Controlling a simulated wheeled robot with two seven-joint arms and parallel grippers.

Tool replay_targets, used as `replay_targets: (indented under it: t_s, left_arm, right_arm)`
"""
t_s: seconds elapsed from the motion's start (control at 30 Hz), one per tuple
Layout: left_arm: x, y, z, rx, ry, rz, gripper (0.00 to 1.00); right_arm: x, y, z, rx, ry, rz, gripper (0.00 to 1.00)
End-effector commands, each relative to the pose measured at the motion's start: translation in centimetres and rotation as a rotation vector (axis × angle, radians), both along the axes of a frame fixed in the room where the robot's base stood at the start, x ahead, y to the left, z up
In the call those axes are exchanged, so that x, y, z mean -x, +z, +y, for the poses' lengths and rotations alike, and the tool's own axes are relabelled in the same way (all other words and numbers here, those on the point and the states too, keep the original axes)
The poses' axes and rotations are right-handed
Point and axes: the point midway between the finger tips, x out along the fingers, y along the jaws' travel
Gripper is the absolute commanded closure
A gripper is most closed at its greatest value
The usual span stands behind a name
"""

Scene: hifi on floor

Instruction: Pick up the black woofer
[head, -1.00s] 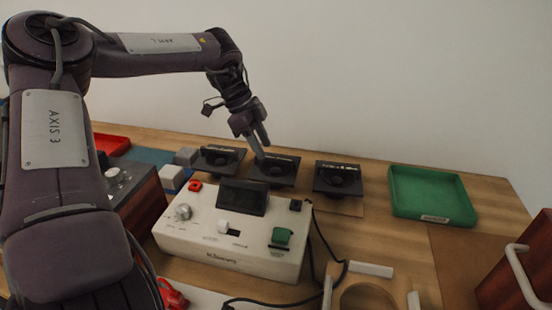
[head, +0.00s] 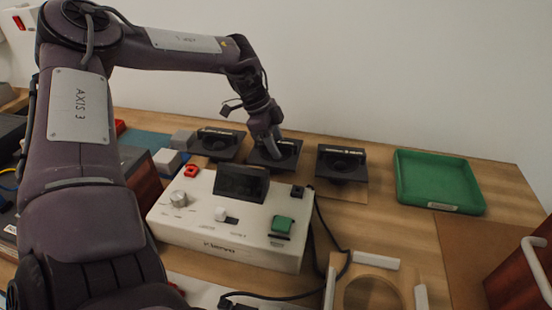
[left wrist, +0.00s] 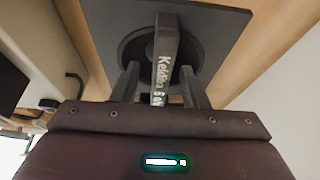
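Three black woofers stand in a row at the back of the table: a left one (head: 217,146), a middle one (head: 289,149) and a right one (head: 342,165). Each is a square plate with a round cone and a raised, labelled bar. My left gripper (head: 273,151) points down at the middle woofer. In the left wrist view, its two fingers (left wrist: 161,75) are apart on either side of the bar of this woofer (left wrist: 218,25), with a visible gap on the left side. The woofer rests on the table. My right gripper is not in view.
A white control box (head: 232,228) with a dark screen, knobs and buttons stands in front of the woofers. An empty green tray (head: 438,178) is at the right. A wooden ring fixture (head: 372,290) and a black cable lie in front. A red-brown case (head: 520,280) is at the right edge.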

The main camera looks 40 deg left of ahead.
Motion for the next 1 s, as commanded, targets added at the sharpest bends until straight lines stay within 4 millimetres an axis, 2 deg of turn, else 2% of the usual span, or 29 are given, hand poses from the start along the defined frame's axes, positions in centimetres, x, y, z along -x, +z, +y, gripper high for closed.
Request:
replay_targets:
  t_s: [0.13,0.17,0.4,0.47,1.0]
  left_arm:
    - [0.01,0.01,-0.01,0.0,0.0,0.0,0.6]
    - [0.01,0.02,-0.01,0.0,0.0,0.0,0.63]
    - [0.01,0.03,0.01,0.0,0.0,0.0,0.94]
    - [0.01,0.03,0.01,0.0,0.0,0.0,1.0]
    - [0.0,0.06,0.02,0.001,-0.001,-0.001,1.0]
  right_arm:
    - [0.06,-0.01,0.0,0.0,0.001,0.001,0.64]
    - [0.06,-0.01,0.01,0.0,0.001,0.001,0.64]
    - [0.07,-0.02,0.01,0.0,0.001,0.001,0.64]
    - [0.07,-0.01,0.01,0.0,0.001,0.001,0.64]
    - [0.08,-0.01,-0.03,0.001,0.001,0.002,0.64]
